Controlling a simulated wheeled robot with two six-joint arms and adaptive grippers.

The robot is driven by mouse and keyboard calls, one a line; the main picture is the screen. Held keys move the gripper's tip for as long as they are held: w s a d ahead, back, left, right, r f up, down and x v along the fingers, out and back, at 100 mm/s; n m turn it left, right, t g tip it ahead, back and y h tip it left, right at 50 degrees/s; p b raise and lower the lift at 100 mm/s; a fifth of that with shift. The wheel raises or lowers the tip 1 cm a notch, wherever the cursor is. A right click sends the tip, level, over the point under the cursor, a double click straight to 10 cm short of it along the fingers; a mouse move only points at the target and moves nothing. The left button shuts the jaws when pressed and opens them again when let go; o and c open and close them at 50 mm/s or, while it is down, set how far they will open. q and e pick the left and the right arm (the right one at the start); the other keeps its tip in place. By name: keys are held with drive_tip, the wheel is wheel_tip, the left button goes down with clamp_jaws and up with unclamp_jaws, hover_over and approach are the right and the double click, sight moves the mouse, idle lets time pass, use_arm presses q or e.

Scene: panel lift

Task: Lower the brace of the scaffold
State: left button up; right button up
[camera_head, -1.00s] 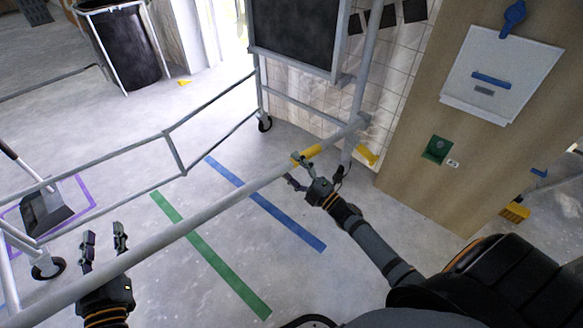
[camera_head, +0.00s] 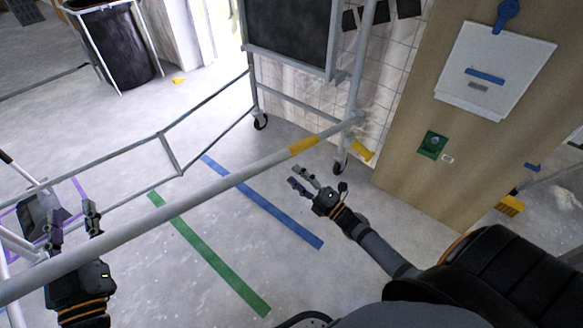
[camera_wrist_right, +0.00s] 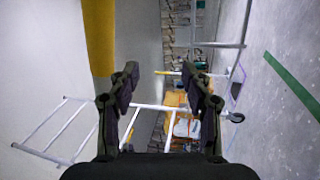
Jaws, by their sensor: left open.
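The brace appears to be the long grey tube (camera_head: 200,193) crossing the head view from lower left to upper right, with a yellow band (camera_head: 303,145) near its right end. The band also shows at the upper left of the right wrist view (camera_wrist_right: 98,38). My right gripper (camera_head: 300,178) is open and empty, just below the band and apart from the tube; its two fingers (camera_wrist_right: 160,90) are spread in the wrist view. My left gripper (camera_head: 74,220) is open at the tube's left part, its fingers overlapping the tube. I cannot tell whether it touches.
The scaffold's thinner rails (camera_head: 168,155) and castors (camera_head: 260,122) stand beyond the tube. A wooden panel (camera_head: 410,150) stands at the right and a black bin (camera_head: 122,45) at the back left. Blue (camera_head: 265,204) and green (camera_head: 208,255) floor strips lie on clear floor.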

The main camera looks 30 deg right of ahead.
drive_tip(key=p+v, duration=0.2)
drive_tip(key=v, duration=0.5)
drive_tip(key=shift+s+r+p, duration=0.25)
drive_tip(key=shift+s+p, duration=0.1)
drive_tip(key=shift+s, duration=0.05)
drive_tip(key=shift+d, duration=0.1)
drive_tip(key=shift+r, duration=0.1)
wheel_tip(320, 180, up, 10)
idle(0.7)
